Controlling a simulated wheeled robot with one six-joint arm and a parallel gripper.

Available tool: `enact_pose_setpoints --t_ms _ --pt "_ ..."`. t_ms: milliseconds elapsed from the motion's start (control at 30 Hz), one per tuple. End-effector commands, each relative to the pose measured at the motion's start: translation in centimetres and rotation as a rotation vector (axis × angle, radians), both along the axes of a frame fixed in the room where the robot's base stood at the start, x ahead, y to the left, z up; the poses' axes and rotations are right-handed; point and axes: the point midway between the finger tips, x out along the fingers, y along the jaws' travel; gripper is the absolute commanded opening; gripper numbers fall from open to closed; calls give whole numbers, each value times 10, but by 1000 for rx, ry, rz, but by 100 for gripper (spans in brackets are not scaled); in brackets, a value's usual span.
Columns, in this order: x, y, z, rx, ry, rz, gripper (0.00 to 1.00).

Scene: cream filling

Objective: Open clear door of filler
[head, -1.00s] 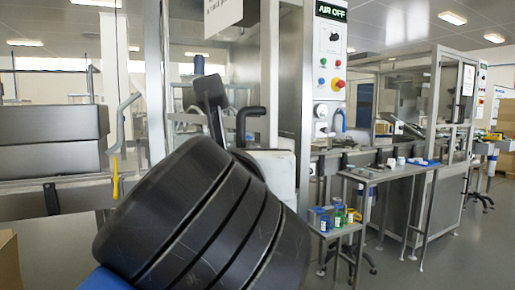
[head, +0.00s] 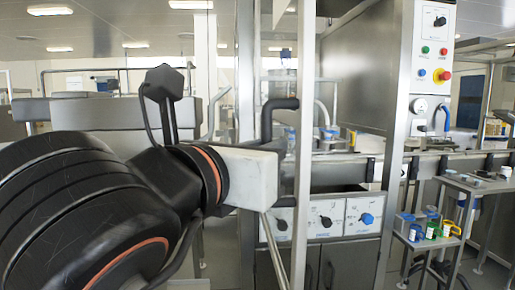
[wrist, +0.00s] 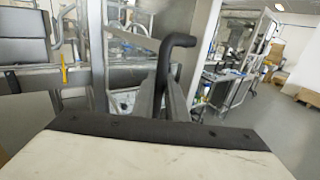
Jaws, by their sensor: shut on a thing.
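The clear door's metal frame (head: 302,130) stands upright in the middle of the head view. Its black bent handle (head: 268,118) rises just left of that frame post and also shows in the wrist view (wrist: 177,42). My gripper (head: 280,148) is shut on the handle, its pale body to the left of the post. The exact finger contact is partly hidden in the head view. The filler's dial panel (head: 335,219) shows to the right of the door post.
The filler's tall control column (head: 434,70) with buttons stands at the right. A small side table (head: 432,237) with coloured bottles stands at the lower right. Grey railings and steel panels fill the left background. In the wrist view, open floor (wrist: 265,120) lies to the right.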

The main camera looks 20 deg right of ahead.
Motion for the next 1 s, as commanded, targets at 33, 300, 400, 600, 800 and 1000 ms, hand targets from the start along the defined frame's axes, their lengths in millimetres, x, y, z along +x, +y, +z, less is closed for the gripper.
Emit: enact_pose_setpoints --t_ms 33,300,400,600,800,1000 --pt "0 0 -2 2 3 0 0" --pt "0 -1 -2 4 3 0 31" --pt "0 -1 -2 3 3 0 31" --pt "-3 3 -1 3 3 2 31" --pt "-17 18 -1 0 3 4 31" --pt "-38 42 -1 0 3 5 31"
